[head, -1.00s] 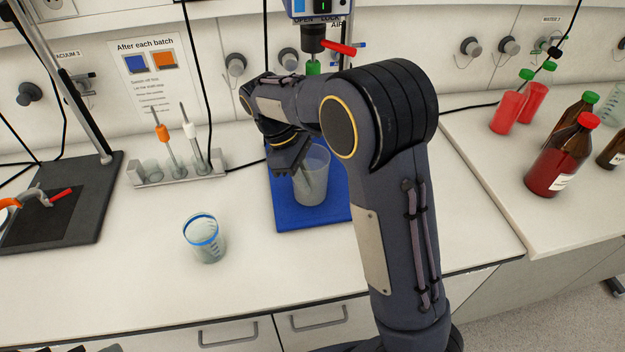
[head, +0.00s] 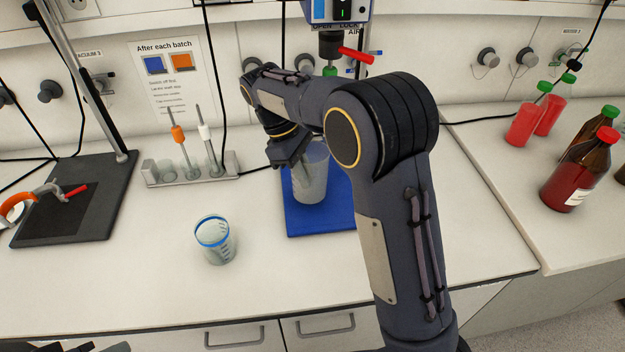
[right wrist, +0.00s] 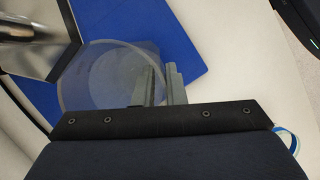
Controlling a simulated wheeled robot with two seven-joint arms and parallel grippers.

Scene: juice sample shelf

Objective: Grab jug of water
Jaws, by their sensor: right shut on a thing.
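The jug (head: 313,180) is a clear, greyish translucent vessel over the blue mat in the head view, partly hidden by my right arm. My right gripper (head: 298,168) is at its upper left side, shut on its wall. In the right wrist view the jug's round rim (right wrist: 95,75) shows, with the fingers (right wrist: 160,85) at its right edge. I cannot tell whether its base touches the mat.
A blue-rimmed beaker (head: 214,240) stands on the bench left of the blue mat (head: 320,222). A rack (head: 190,178) with probes is behind. A stirrer with a red handle (head: 345,50) hangs above the mat. Red and brown bottles (head: 578,175) stand at right.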

